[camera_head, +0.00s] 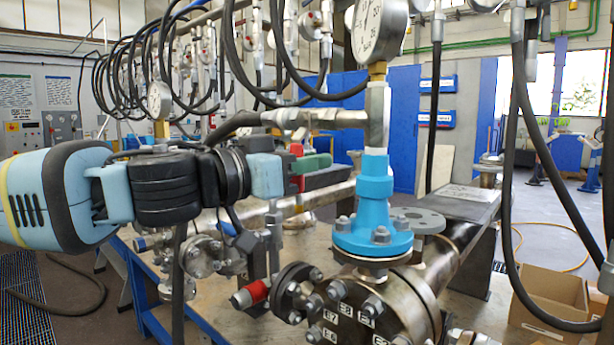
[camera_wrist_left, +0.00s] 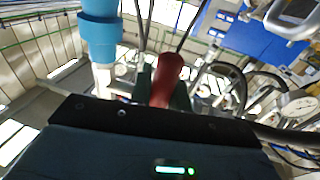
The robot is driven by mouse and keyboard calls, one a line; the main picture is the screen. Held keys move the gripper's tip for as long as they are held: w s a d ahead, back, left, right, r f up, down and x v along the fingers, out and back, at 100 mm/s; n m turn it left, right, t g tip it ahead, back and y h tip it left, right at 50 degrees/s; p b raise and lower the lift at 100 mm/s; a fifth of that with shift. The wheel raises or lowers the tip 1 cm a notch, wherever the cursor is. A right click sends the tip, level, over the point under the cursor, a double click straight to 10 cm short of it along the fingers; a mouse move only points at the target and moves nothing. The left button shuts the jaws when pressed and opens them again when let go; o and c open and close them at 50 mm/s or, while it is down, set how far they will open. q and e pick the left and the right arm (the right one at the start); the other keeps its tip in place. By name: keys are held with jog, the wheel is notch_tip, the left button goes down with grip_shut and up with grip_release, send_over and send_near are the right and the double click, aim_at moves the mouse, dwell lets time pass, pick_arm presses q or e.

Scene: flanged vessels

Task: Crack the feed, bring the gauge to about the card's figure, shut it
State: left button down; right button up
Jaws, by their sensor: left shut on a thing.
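My left gripper (camera_head: 316,171) comes in from the left, with one green and one dark finger. It is shut on a red lever handle (camera_wrist_left: 168,76), seen between its fingers in the left wrist view; only slivers of red show in the head view. A large pressure gauge (camera_head: 380,28) stands above the blue flanged fitting (camera_head: 374,205), its top cut off by the frame. Its face is turned aside, so I cannot read the needle. The blue fitting also shows in the left wrist view (camera_wrist_left: 99,40). I cannot make out a card with a figure. My right gripper is out of view.
A bolted steel vessel (camera_head: 400,298) lies under the blue fitting on the bench. A smaller gauge (camera_head: 159,100) stands behind my left arm. Black hoses (camera_head: 518,190) hang at the right and overhead. An open cardboard box (camera_head: 550,300) sits at lower right.

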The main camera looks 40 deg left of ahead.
pick_arm(q)
jog(key=shift+f, duration=0.25)
jog(key=c, duration=1.3)
grip_release()
jog(key=shift+r, duration=0.2)
jog(key=shift+s, duration=0.1)
jog(key=shift+p+v, duration=1.85)
jog(key=shift+v, duration=1.95)
